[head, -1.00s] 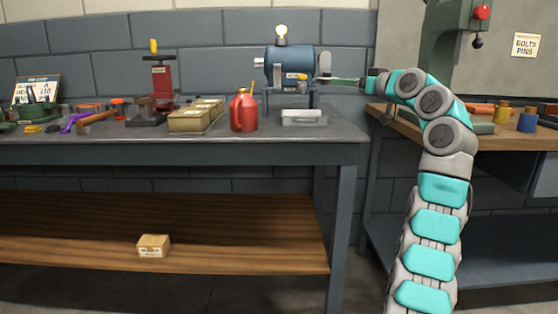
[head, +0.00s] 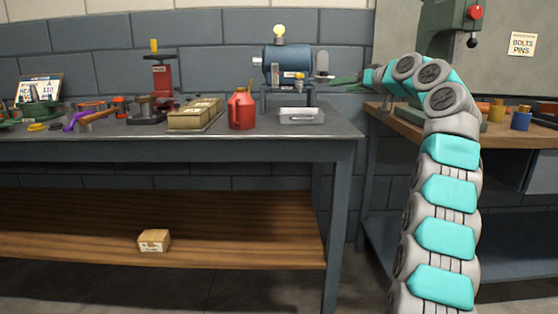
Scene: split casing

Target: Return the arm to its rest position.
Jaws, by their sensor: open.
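My arm, teal and grey, rises at the right of the head view and bends left at the top. My gripper (head: 338,83) is at its end, small and dark green, pointing left. It is open, and I see nothing held in it. It hangs in the air just right of the blue bench grinder (head: 287,66), above the gap between the two benches. Whether it touches the grinder's right side is too small to tell.
The grey bench (head: 180,151) carries a red oil can (head: 241,109), a grey tray (head: 301,117), tan boxes (head: 195,114) and a red jack (head: 162,80). A wooden bench (head: 420,128) and green drill press (head: 440,30) stand right. A carton (head: 154,240) sits on the lower shelf.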

